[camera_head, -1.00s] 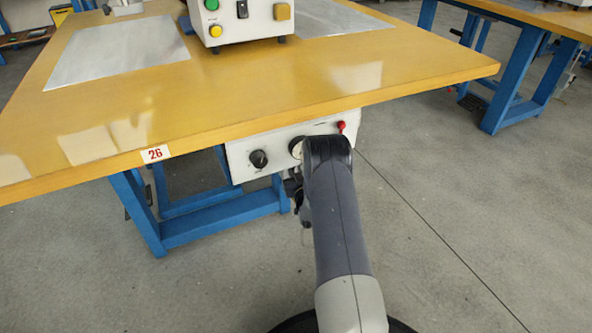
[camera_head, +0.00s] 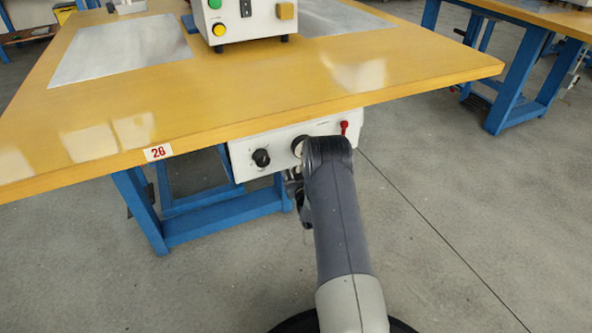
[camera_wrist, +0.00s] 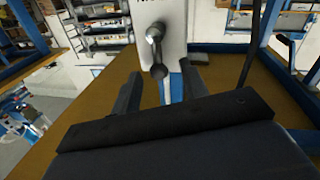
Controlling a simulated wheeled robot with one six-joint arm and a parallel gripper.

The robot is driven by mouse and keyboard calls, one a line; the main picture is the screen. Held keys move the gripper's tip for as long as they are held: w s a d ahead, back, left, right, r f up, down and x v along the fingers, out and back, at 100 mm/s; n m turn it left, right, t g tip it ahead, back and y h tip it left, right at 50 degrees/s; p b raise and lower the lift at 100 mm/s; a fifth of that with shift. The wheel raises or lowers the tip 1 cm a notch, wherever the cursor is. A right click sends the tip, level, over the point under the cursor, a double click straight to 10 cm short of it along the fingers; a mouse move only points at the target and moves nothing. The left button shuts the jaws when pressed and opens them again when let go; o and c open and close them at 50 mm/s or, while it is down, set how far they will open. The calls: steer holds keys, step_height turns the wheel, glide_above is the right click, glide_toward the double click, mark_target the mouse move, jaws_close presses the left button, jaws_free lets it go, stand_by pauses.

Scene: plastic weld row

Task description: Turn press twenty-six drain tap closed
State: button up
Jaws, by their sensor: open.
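The drain tap appears in the wrist view as a grey metal lever (camera_wrist: 154,34) with a dark rounded end (camera_wrist: 158,72), on the front of a white control box (camera_wrist: 172,22). My gripper (camera_wrist: 160,70) is open, with one dark finger on each side of the lever's end. I cannot tell whether either finger touches it. In the head view my arm hides the gripper and this lever. The white box (camera_head: 240,165) hangs under the table's front edge, with a black knob (camera_head: 261,158), a partly covered round dial (camera_head: 297,147) and a small red lever (camera_head: 344,127).
The yellow tabletop (camera_head: 200,110) bears the label 26 (camera_head: 158,153) and overhangs the box. Its blue legs (camera_head: 140,210) stand to the left of my arm. Another table (camera_head: 560,20) stands at the back right. The grey floor (camera_head: 470,200) on the right is clear.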

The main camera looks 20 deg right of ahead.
steer(key=shift+s, duration=0.1)
steer(key=s+a+p, duration=0.1)
steer(key=s+p, duration=0.2)
steer(key=s, duration=0.7)
steer(key=shift+s+a+f+p, duration=0.2)
steer(key=shift+s+a+p, duration=0.05)
steer(key=shift+a+p, duration=0.1)
steer(key=shift+w, duration=0.15)
steer(key=shift+m, duration=0.8)
steer(key=shift+w+d+r+b, duration=0.1)
steer(key=shift+w+d+b, duration=0.4)
steer(key=shift+w, duration=1.25)
steer(key=shift+w+d+r+b, duration=0.1)
steer(key=shift+w+d+b, duration=0.15)
steer(key=shift+w+b, duration=1)
steer(key=shift+w+d+r+b, duration=0.1)
steer(key=shift+w+d, duration=0.3)
steer(key=shift+w, duration=1.8)
steer(key=shift+a+n, duration=0.1)
steer(key=shift+n, duration=0.2)
